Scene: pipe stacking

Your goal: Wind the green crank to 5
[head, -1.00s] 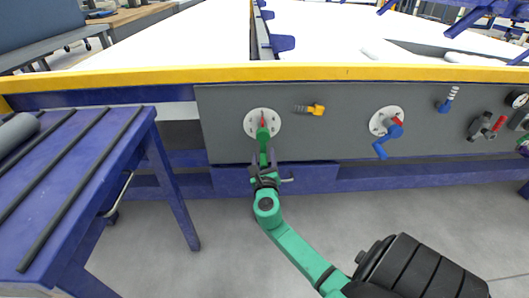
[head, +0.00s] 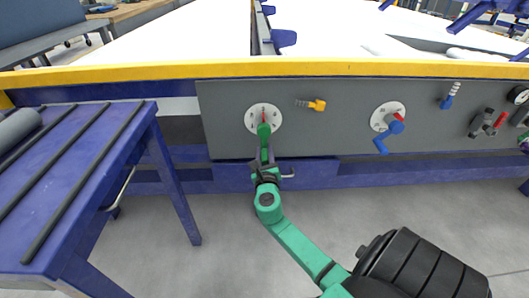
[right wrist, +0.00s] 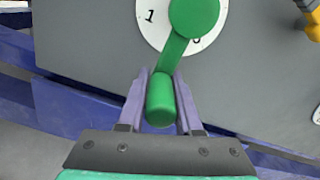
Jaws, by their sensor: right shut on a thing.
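The green crank (head: 264,131) sits on a white round dial (head: 276,116) on the grey panel, with its arm pointing down and a red mark above its hub. My right gripper (head: 266,160) is at the crank's lower end. In the right wrist view, its two purple fingers (right wrist: 162,88) are shut around the green handle (right wrist: 160,102). The dial (right wrist: 148,30) there shows a "1" at the left and part of another digit at the right, beside the crank arm. The hub hides the rest. My left gripper is not in view.
On the grey panel (head: 340,100), a yellow handle (head: 317,105) is right of the dial, and a blue crank (head: 381,145) on another dial is further right. More valves and gauges follow. A blue bench (head: 75,180) stands at the left. The floor below the panel is clear.

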